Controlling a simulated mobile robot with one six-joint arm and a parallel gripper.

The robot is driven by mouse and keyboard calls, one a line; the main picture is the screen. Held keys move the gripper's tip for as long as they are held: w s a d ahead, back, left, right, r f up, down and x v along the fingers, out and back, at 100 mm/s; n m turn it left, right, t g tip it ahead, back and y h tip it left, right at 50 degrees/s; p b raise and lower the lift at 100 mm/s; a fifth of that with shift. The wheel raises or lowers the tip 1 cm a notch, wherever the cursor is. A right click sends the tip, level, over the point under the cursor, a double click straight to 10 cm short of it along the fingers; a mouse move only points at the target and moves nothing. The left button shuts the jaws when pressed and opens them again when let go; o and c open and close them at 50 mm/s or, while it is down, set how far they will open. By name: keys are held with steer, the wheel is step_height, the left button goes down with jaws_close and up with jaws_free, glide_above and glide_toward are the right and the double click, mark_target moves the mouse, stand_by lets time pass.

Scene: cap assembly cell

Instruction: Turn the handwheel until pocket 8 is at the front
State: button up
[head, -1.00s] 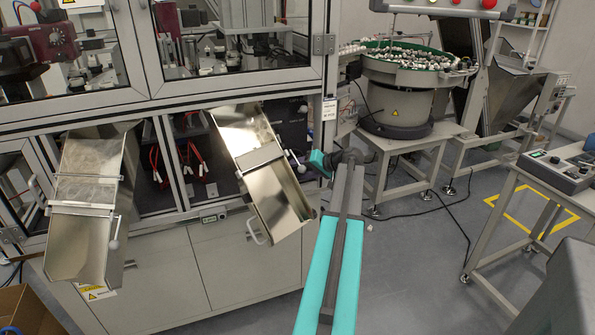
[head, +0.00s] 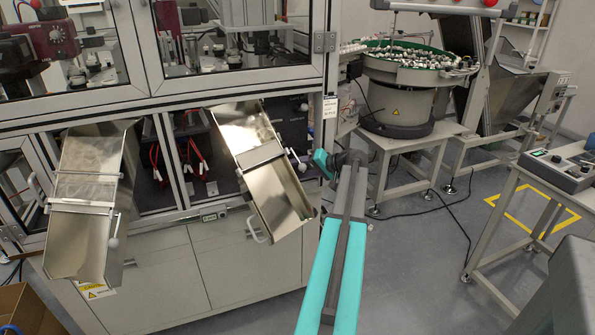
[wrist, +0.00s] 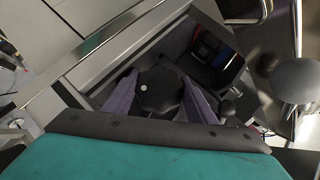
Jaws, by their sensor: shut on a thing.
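In the wrist view my gripper (wrist: 160,84) has its two purple fingers on either side of a dark, rounded black handwheel (wrist: 162,96), shut on it. A small white dot shows on the wheel's face. In the head view my arm reaches to the right end of the machine's front, and its teal wrist end stands beside the right chute. The fingers and the handwheel cannot be made out there. The pockets inside the machine, behind the glass, are too small to read by number.
Two metal chutes, left (head: 82,240) and right (head: 275,200), jut from the machine front. A grey ball knob (wrist: 293,80) is near the gripper in the wrist view. A bowl feeder (head: 400,95) and a control box table (head: 560,170) stand right, with open floor between.

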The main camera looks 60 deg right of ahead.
steer(key=m+t+y+b, duration=0.1)
steer(key=m+t+b, duration=0.1)
steer(key=m+t, duration=0.1)
steer(key=shift+f+y, duration=0.1)
steer(key=shift+y, duration=0.3)
steer(key=m+t+b, duration=0.2)
steer(key=m+t, duration=0.2)
steer(key=shift+m+t, duration=0.3)
steer(key=shift+m, duration=0.1)
steer(key=m+t+h+b, duration=0.1)
steer(key=m, duration=0.2)
steer(key=m+t+h+b, duration=0.1)
steer(key=m+t+h, duration=0.1)
steer(key=m, duration=0.1)
steer(key=shift+r+t+h+b, duration=0.2)
steer(key=shift+t+h+b, duration=0.1)
steer(key=shift+r+m+t+h+b, duration=0.1)
steer(key=shift+m+t+h+b, duration=0.15)
steer(key=shift+m+h, duration=0.95)
steer(key=shift+r+m+t+h+b, duration=0.15)
steer(key=shift+m+h+b, duration=0.15)
steer(key=shift+m+h, duration=0.9)
steer(key=shift+d+m, duration=0.1)
steer(key=shift+m, duration=0.4)
steer(key=shift+y, duration=0.3)
steer(key=o, duration=0.8)
steer(key=shift+s+f, duration=0.1)
steer(key=shift+s, duration=0.05)
